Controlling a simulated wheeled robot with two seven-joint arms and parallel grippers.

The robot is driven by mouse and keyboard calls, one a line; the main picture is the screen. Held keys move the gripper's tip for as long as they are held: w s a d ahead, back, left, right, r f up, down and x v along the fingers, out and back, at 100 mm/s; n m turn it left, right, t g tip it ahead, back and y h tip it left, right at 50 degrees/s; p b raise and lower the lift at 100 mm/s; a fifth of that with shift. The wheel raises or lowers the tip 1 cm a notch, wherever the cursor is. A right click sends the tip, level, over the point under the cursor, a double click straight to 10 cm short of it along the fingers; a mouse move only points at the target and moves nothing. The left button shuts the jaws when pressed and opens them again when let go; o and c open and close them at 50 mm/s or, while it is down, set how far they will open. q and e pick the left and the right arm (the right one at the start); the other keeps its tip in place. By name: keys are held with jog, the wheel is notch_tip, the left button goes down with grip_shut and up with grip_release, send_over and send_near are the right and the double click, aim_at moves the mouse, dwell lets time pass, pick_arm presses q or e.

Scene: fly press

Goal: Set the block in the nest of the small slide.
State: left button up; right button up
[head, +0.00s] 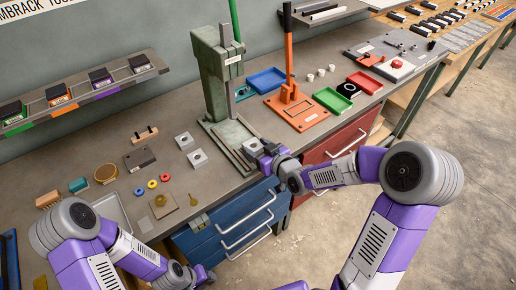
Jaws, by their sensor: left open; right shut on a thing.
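A pale grey block (253,146) with a dark round mark on top is at the front right of the green fly press's base (222,146). My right gripper (264,152) reaches it from the right and is shut on it. The slide and its nest are hard to make out at the press base; I cannot tell whether the block sits in the nest or is held above it. Two similar grey blocks, one at the back (184,141) and one in front (197,159), lie left of the press. My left gripper (205,276) is open and empty, low in front of the blue drawers.
The press column (215,80) rises behind the block. An orange lever press (297,108), a blue tray (267,80) and a green tray (332,100) stand to the right.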

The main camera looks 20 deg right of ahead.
jog(key=shift+f+b, duration=0.25)
jog(key=shift+b, duration=0.2)
dwell(0.3)
jog(key=shift+s+f, duration=0.15)
jog(key=shift+f, duration=0.1)
dwell(0.3)
jog(key=shift+s+f+b, duration=0.1)
jog(key=shift+f+b, duration=0.15)
jog(key=shift+b, duration=0.25)
jog(key=o, duration=1.3)
jog(key=shift+d, duration=0.1)
jog(key=shift+c, duration=0.2)
jog(key=r+p+v, duration=0.1)
jog(key=v, duration=0.6)
jog(key=shift+r+p, duration=0.2)
jog(key=shift+p, duration=0.1)
